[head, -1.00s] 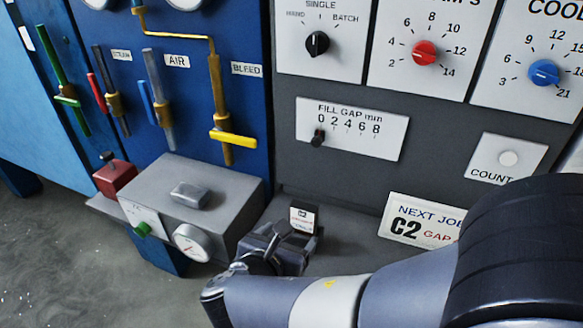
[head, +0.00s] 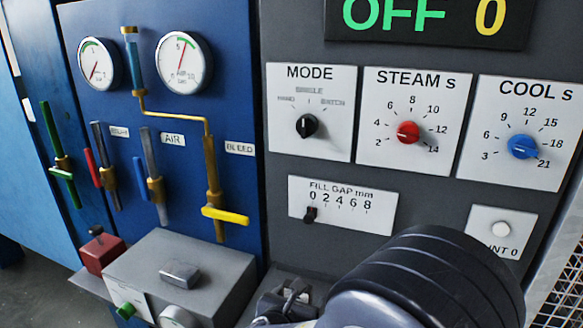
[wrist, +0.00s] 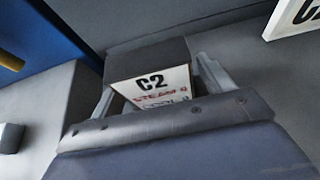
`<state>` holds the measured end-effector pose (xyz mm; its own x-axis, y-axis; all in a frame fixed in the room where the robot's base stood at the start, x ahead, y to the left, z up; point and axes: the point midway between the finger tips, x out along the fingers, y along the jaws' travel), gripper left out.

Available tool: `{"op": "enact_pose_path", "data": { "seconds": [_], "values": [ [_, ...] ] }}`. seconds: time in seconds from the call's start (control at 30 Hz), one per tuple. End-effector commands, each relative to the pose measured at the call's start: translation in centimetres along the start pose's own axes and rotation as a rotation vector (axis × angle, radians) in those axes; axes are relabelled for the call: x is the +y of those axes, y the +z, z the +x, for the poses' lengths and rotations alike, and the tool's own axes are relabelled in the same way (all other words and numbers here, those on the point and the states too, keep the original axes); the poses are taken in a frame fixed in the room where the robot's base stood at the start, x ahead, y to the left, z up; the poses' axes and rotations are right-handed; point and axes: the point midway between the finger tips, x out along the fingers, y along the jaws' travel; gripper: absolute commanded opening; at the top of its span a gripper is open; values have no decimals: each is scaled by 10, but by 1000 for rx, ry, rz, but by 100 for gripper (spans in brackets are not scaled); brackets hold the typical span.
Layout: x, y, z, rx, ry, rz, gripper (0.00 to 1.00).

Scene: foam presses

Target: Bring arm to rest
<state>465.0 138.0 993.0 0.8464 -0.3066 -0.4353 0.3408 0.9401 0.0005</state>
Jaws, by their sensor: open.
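My gripper (head: 285,303) is low in the head view, near the grey ledge under the control panel, partly cut off by the bottom edge. My arm (head: 425,285) extends from it to the right. In the wrist view, the two fingers of my gripper (wrist: 158,85) stand apart.
The grey panel has a black mode knob (head: 307,126), red steam knob (head: 408,132), blue cool knob (head: 522,146) and fill gap slider (head: 310,214). The display (head: 430,15) reads OFF 0. A grey box (head: 185,272) and a yellow-handled bleed valve (head: 225,216) stand left of my gripper.

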Motion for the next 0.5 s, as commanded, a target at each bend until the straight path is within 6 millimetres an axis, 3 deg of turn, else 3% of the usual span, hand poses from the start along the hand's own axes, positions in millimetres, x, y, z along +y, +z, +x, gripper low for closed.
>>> {"op": "enact_pose_path", "data": {
  "seconds": [0.1,0.5],
  "values": [
    [-1,-4,12,1,-2,-1,76],
    [0,-1,8,0,0,-1,76]
  ]
}}
